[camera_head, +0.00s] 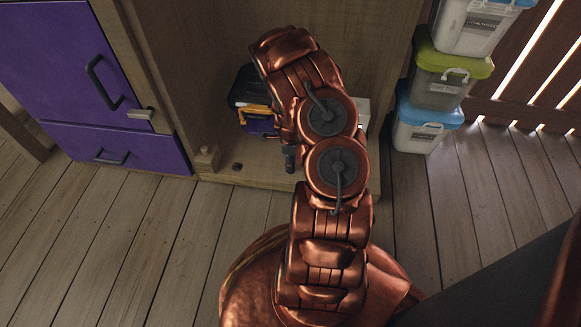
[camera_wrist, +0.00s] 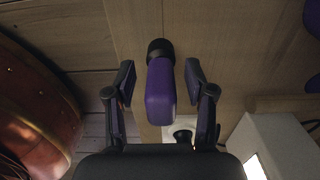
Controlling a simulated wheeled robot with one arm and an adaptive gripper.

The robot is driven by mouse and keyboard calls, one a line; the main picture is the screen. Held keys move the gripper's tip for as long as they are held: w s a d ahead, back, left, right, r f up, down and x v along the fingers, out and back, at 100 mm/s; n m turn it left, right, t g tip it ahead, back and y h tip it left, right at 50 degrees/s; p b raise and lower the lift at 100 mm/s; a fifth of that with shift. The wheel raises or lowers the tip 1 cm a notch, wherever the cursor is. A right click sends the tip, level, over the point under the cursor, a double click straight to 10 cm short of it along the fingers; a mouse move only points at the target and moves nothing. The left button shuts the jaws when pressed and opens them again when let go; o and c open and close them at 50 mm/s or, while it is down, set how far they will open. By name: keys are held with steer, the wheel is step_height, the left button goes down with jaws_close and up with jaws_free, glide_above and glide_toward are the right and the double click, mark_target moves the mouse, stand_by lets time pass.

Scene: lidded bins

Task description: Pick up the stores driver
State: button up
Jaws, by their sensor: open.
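A purple block-like body with a black round end, which looks like the driver (camera_wrist: 160,88), shows in the middle of the wrist view. My gripper (camera_wrist: 160,80) is open, with one dark finger on each side of the purple body. Gaps show between the body and both fingers, so it is not gripped. In the head view my copper arm covers this spot inside the wooden cabinet (camera_head: 210,100), and I cannot make the driver out there.
A dark case with yellow and purple parts (camera_head: 258,118) stands left of my arm in the cabinet. A white box (camera_wrist: 270,140) is close on the right. Stacked lidded bins (camera_head: 437,85) stand outside at right; a purple cupboard (camera_head: 60,60) is at left. The plank floor in front is clear.

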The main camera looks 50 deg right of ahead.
steer(key=shift+c, duration=0.3)
steer(key=shift+r, duration=0.1)
jaws_close()
